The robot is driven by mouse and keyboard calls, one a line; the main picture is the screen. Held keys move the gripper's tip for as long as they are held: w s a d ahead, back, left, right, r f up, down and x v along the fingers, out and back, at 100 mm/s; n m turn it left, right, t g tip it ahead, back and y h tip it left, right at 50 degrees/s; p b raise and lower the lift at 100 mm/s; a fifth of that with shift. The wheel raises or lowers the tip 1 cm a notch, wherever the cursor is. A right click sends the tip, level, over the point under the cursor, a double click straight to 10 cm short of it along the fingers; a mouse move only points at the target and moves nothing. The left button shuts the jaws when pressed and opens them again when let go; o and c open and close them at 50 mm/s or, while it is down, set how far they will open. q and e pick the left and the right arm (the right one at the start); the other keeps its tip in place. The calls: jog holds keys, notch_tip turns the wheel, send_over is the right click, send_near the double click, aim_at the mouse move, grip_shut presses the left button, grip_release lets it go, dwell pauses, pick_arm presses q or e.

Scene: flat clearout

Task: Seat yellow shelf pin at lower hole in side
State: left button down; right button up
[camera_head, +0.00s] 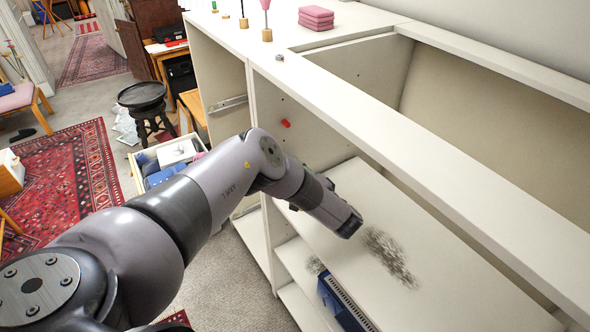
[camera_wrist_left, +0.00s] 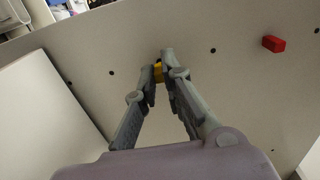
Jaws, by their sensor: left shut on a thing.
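The yellow shelf pin (camera_wrist_left: 158,73) is small and mostly covered by the fingers in the left wrist view. My left gripper (camera_wrist_left: 163,68) is shut on it, with its fingertips close to the pale side panel (camera_wrist_left: 230,90). I cannot tell whether the pin touches the panel or sits in a hole. Dark holes show in the panel, one (camera_wrist_left: 213,50) right of the fingertips and one (camera_wrist_left: 111,73) to their left. In the head view my left arm reaches into the cabinet (camera_head: 263,85); its fingers and the yellow pin do not show there. My right gripper is not in view.
A red pin (camera_wrist_left: 273,44) sticks out of the panel; it also shows in the head view (camera_head: 285,123). A pale board (camera_wrist_left: 45,110) stands out left of the fingers. A dusty shelf (camera_head: 420,285) lies below my arm. Pink folded cloths (camera_head: 316,17) lie on the cabinet top.

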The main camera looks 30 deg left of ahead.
pick_arm(q)
jog(key=shift+w+a, duration=0.25)
jog(key=shift+a, duration=0.35)
jog(key=c, duration=1.6)
grip_release()
jog(key=shift+c, duration=0.2)
jog(key=shift+d, duration=0.1)
jog(key=v, duration=1.2)
